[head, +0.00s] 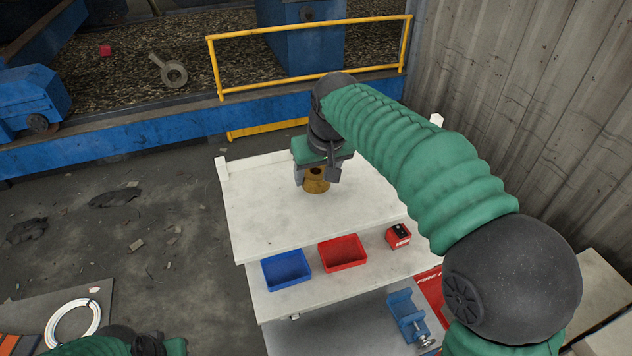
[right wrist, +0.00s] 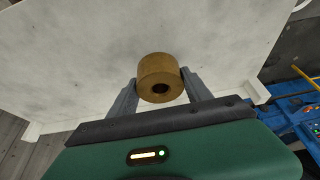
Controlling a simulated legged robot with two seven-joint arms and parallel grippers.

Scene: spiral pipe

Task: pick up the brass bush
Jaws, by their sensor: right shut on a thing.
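The brass bush (head: 316,181) is a short, brown-gold cylinder with a hole through its middle. It is at the upper part of the white table (head: 262,214) in the head view. My right gripper (head: 318,178) is shut on it, with one finger on each side. In the right wrist view the bush (right wrist: 160,76) sits between the two fingertips (right wrist: 160,84), its hole facing the camera. I cannot tell whether the bush touches the tabletop. My left gripper is not visible; only part of my left arm shows at the bottom left.
A blue bin (head: 287,270), a red bin (head: 342,252) and a small red box (head: 398,236) stand on the lower shelf. A blue vise (head: 408,315) is below them. A yellow rail (head: 310,29) is behind the table, a corrugated wall (head: 520,90) at right. The tabletop's left side is clear.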

